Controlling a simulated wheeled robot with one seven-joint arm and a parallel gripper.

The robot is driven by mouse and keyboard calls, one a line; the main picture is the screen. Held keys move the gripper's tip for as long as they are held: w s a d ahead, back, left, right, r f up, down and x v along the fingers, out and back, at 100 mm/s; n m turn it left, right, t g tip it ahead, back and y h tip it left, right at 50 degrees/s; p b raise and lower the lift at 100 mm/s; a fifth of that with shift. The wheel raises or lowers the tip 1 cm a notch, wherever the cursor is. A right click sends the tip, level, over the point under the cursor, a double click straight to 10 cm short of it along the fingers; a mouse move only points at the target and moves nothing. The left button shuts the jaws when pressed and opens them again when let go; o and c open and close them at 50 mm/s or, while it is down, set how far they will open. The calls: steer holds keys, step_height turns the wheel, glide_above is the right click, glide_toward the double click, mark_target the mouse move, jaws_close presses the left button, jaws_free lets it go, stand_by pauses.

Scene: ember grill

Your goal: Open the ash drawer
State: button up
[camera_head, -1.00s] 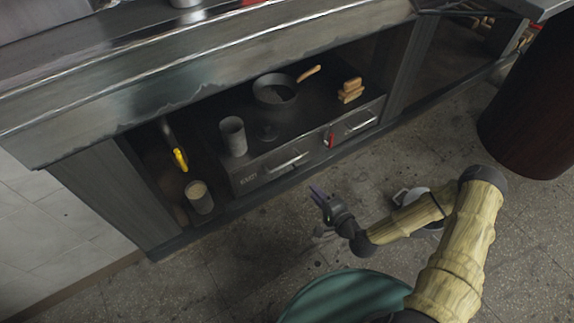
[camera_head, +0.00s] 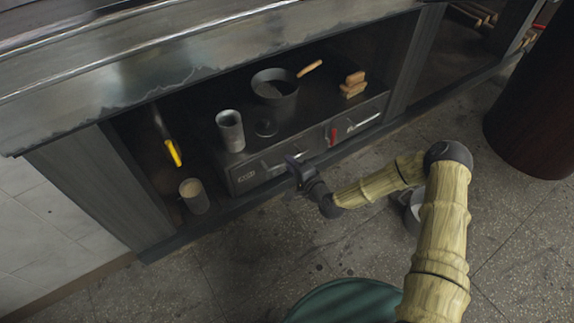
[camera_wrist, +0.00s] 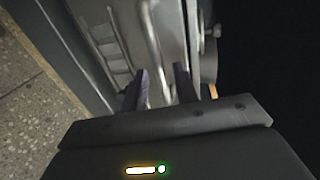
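The drawer (camera_head: 245,178) with a small label plate, not clearly legible, is at the left of the low metal unit and looks closed. Its bar handle (camera_head: 283,158) is partly hidden by my gripper (camera_head: 296,172) in the head view. In the wrist view the drawer front (camera_wrist: 112,35) shows raised label marks, and the bar handle (camera_wrist: 153,40) runs up the picture. My gripper (camera_wrist: 163,85) is open, its two dark fingers apart at the handle's near end. I cannot tell whether they touch it.
A second handled drawer front (camera_head: 358,122) and a red item (camera_head: 333,134) are to the right. A metal cup (camera_head: 230,130), a pan (camera_head: 275,95) and stacked blocks (camera_head: 353,85) stand on top. A can (camera_head: 194,196) and a yellow-handled tool (camera_head: 173,153) are left. The floor (camera_head: 250,260) in front is mostly clear.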

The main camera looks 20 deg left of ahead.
steer(key=shift+b+x, duration=0.4)
steer(key=shift+x, duration=1.05)
jaws_close()
steer(key=shift+s+d, duration=0.1)
